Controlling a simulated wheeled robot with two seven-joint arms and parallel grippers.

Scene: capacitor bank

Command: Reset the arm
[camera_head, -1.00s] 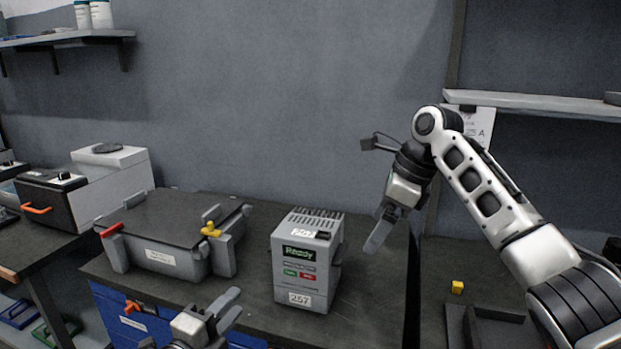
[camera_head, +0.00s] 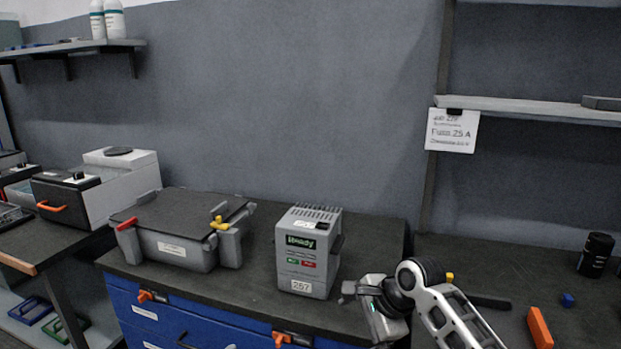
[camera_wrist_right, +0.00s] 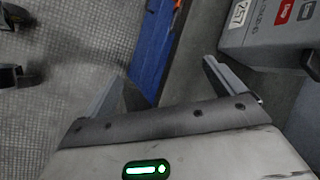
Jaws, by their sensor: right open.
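My right arm is low at the lower right of the head view, folded beside the bench's front edge. Its gripper (camera_wrist_right: 168,85) shows in the right wrist view with its two fingers spread and nothing between them. A grey device (camera_head: 308,252) labelled 257, with a green "Ready" display, stands upright on the bench, left of my right arm. Part of it also shows at the top right of the wrist view (camera_wrist_right: 270,35), apart from the fingers. My left gripper is out of view.
A grey lidded case (camera_head: 178,240) with red and yellow latches sits on the bench (camera_head: 250,288), left of the device. Blue drawers (camera_head: 190,328) are below. An orange block (camera_head: 540,328) and black cylinder (camera_head: 595,255) are at right. A paper sign (camera_head: 452,130) hangs behind.

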